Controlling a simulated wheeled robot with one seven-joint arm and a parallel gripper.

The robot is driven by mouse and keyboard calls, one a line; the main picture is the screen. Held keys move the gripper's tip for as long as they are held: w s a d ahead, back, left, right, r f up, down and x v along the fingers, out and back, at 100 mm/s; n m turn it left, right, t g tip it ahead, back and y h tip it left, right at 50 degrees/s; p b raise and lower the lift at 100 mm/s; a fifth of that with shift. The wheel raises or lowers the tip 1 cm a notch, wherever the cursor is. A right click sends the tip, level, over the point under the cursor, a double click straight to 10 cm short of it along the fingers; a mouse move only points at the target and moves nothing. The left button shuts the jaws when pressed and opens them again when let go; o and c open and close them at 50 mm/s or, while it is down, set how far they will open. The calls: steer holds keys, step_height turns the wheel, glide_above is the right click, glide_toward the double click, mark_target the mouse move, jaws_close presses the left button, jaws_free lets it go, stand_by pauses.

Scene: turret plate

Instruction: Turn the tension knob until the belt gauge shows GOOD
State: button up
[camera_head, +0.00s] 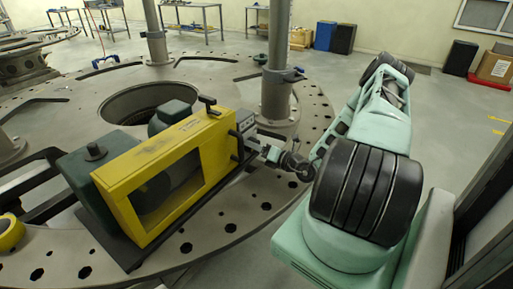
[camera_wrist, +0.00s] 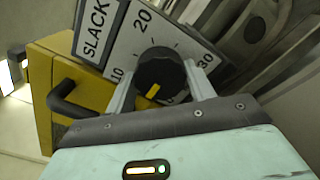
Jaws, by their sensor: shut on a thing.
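The tension knob (camera_wrist: 160,70) is black and round with a yellow mark; in the wrist view the mark points down and slightly left. It sits on a grey dial plate (camera_wrist: 178,40) numbered 10, 20 and 30. The belt gauge (camera_wrist: 94,34), a white label at the plate's upper left, reads SLACK. My gripper (camera_wrist: 160,82) is shut on the knob, one finger on each side. In the head view my gripper (camera_head: 262,150) is at the right end of the yellow belt housing (camera_head: 160,158); the knob is hidden there.
A black handle (camera_wrist: 68,100) sticks out of the yellow housing left of my gripper. A metal post (camera_head: 277,75) stands on the round turret plate (camera_head: 215,228) just behind my gripper. The plate has holes and slots. Floor right of it is partly clear.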

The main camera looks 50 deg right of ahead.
steer(key=o, duration=1)
steer(key=shift+c, duration=0.2)
steer(key=shift+s, duration=0.1)
steer(key=s+b, duration=0.1)
steer(key=s, duration=0.4)
steer(key=s+d+b, duration=0.1)
steer(key=s+b, duration=0.1)
steer(key=s, duration=0.4)
steer(key=s+b, duration=0.1)
steer(key=s, duration=0.5)
steer(key=shift+s+d+b, duration=0.15)
steer(key=shift+d+b, duration=0.05)
steer(key=shift+b, duration=0.1)
